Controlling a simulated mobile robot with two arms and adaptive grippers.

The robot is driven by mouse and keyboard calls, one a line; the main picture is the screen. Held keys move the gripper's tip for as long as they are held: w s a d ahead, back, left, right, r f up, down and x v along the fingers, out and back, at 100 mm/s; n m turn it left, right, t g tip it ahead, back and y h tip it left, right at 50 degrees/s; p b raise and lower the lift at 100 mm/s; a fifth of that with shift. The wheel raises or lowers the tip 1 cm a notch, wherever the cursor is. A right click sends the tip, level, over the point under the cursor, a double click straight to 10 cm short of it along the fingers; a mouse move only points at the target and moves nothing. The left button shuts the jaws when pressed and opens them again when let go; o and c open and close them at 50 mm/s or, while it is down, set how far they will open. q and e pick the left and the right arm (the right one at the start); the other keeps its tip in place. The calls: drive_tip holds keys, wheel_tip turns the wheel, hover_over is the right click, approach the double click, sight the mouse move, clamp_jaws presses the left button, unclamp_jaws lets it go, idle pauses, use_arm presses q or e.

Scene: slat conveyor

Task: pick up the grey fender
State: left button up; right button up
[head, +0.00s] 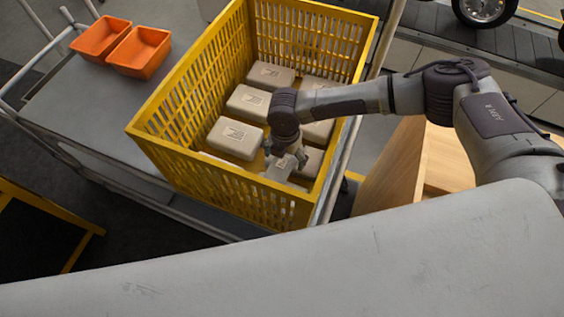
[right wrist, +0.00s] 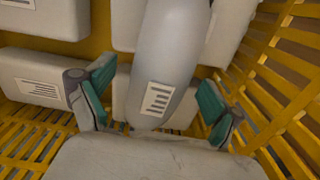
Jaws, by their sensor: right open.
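The grey fender (right wrist: 176,58) is a smooth, rounded grey piece with a printed white label in the right wrist view. It lies inside the yellow crate (head: 186,60) among beige boxes. My right gripper (head: 286,158) reaches down into the crate near its front right corner. In the right wrist view my right gripper (right wrist: 157,102) is open, with one teal-padded finger on each side of the fender's labelled end. Gaps show between the pads and the fender. In the head view my gripper and arm hide much of that spot. My left gripper is not in view.
Several beige labelled boxes (head: 235,138) lie in the crate around the fender. The slatted crate walls (right wrist: 285,85) rise close on the right. Two orange bins (head: 138,52) stand on the grey cart top (head: 75,105). A conveyor (head: 430,25) with a wheel runs at the back right.

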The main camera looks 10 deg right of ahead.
drive_tip(key=shift+d+f, duration=0.1)
drive_tip(key=shift+f, duration=0.5)
drive_tip(key=c, duration=1.5)
drive_tip(key=shift+r, duration=0.1)
drive_tip(key=shift+c, duration=0.2)
